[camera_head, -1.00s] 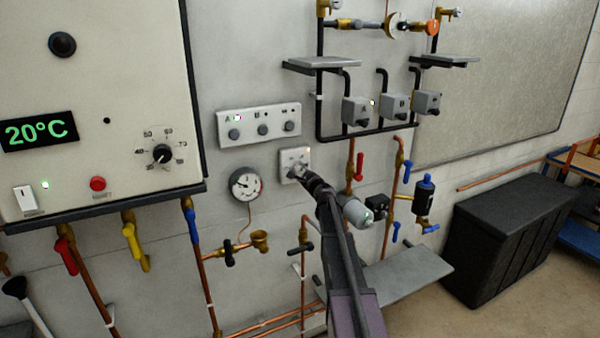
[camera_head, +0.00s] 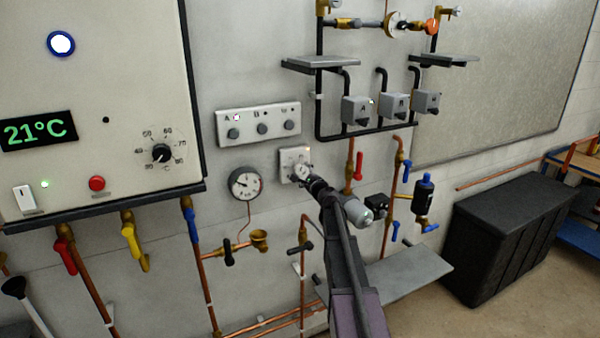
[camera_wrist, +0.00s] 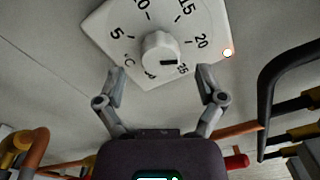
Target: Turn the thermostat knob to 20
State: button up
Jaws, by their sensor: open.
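A small orange light glows beside the 20. My gripper (camera_wrist: 160,75) is open and empty, its fingers apart on either side below the knob, not seen touching it. In the head view the thermostat plate (camera_head: 288,157) is on the wall, with my gripper (camera_head: 303,174) just in front of its lower right part.
The boiler panel (camera_head: 110,90) at left shows 21°C and a lit round lamp (camera_head: 61,44). A pressure gauge (camera_head: 245,183) sits left of the thermostat and a button panel (camera_head: 258,124) above it.

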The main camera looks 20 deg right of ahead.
jog(key=s, duration=0.9)
jog(key=shift+d, duration=0.15)
jog(key=s+a+f+n+g+y, duration=0.4)
jog(key=a+n, duration=0.3)
jog(key=a, duration=0.4)
jog(key=s+a+f+n+g+y, duration=0.2)
jog(key=s+a+f+n+g, duration=0.35)
jog(key=a, duration=0.65)
jog(key=s+a+f+n+g+h, duration=0.2)
jog(key=s+f+n+g+h, duration=0.1)
jog(key=s, duration=0.7)
jog(key=s+a+f+n+g+h, duration=0.3)
jog(key=s+f+n+g, duration=0.2)
jog(key=s, duration=0.5)
jog(key=shift+f+n+g+h+b, duration=0.35)
jog(key=shift+f+n, duration=0.6)
jog(key=shift+n, duration=0.3)
